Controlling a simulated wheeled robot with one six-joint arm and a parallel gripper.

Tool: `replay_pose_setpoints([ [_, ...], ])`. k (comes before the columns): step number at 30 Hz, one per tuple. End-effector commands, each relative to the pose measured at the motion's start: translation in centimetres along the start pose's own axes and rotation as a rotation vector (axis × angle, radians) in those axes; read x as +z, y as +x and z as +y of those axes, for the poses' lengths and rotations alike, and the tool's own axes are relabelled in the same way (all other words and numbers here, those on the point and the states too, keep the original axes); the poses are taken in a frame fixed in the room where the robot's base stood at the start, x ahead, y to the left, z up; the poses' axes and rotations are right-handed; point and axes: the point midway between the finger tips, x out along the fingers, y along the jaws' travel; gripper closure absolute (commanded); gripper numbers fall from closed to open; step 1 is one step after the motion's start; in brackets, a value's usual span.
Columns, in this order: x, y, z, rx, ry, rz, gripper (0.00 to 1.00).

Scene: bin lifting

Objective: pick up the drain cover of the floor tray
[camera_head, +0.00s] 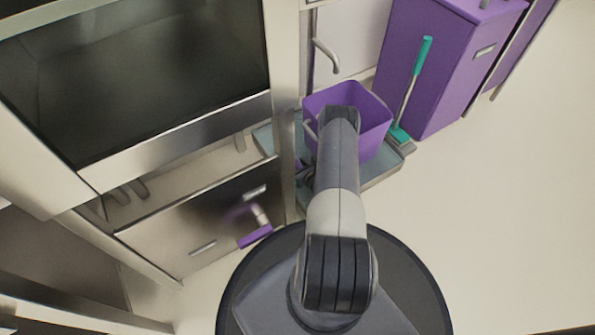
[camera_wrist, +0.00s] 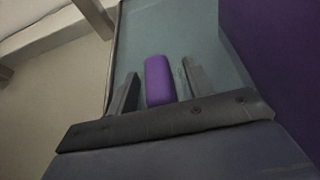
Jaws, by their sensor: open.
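The grey-blue floor tray (camera_head: 378,171) lies on the floor under a purple bin (camera_head: 372,128), and its surface also shows in the wrist view (camera_wrist: 205,40). A small purple block with rounded edges, which looks like the drain cover (camera_wrist: 158,82), sits on the tray in the wrist view. My gripper (camera_wrist: 160,68) is open, with one finger on each side of the block and a visible gap on both sides. I cannot tell how deep the fingers reach. In the head view my arm hides most of the gripper and the block.
The purple bin stands close on the right of my gripper. A green-handled squeegee (camera_head: 412,90) leans against a purple cabinet (camera_head: 437,65). A steel post (camera_head: 287,120) and drawer cabinet (camera_head: 205,225) stand on the left. A tap (camera_head: 326,54) is above. Floor on the right is clear.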

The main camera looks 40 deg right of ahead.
Motion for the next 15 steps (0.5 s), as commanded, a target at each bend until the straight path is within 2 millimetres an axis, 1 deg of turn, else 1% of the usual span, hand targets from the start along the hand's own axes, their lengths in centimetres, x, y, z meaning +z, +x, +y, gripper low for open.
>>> replay_pose_setpoints([
  [2, 0.04, -0.04, -0.02, 0.0, 0.0, 0.0, 0.51],
  [15, 0.01, -0.07, -0.02, 0.0, 0.0, 0.0, 0.86],
])
